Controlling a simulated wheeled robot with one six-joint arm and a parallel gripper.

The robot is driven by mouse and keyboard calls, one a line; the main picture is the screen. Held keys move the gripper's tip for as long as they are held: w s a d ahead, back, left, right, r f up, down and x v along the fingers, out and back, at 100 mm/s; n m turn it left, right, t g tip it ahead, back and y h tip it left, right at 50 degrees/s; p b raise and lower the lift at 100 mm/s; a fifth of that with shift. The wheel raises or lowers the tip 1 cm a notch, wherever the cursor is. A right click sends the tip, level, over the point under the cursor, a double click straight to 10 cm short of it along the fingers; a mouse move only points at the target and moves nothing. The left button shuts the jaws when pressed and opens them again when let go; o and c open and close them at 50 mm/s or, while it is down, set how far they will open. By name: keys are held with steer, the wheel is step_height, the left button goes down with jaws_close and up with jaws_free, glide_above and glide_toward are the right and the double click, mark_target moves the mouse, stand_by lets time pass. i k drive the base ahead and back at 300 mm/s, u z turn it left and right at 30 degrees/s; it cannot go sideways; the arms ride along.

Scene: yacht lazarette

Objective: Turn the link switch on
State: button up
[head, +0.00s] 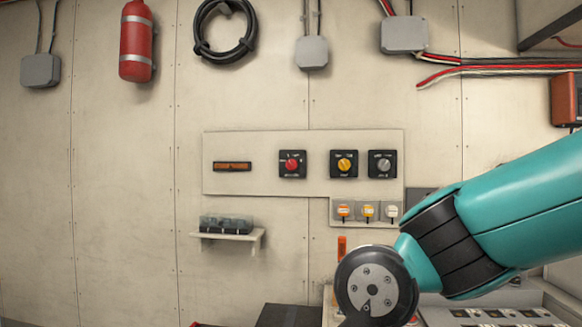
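A pale panel (262,180) on the wall carries three black square rotary switches. The left one has a red knob (292,164), the middle one a yellow knob (344,164), and the right one a grey knob (383,164). Their labels are too small to read, so I cannot tell which is the link switch or how it is set. My teal arm reaches in from the right, its black wrist below the panel. My gripper's fingers are not in view.
Several small tags (367,211) sit on a plate under the panel's right end. A small shelf (228,236) with a dark box juts out at lower left. A black block (288,315) stands at the bottom. The wall left of the panel is clear.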

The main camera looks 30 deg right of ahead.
mark_target(344, 165)
steer(key=u, duration=0.2)
steer(key=i, duration=1.05)
steer(key=z, duration=0.3)
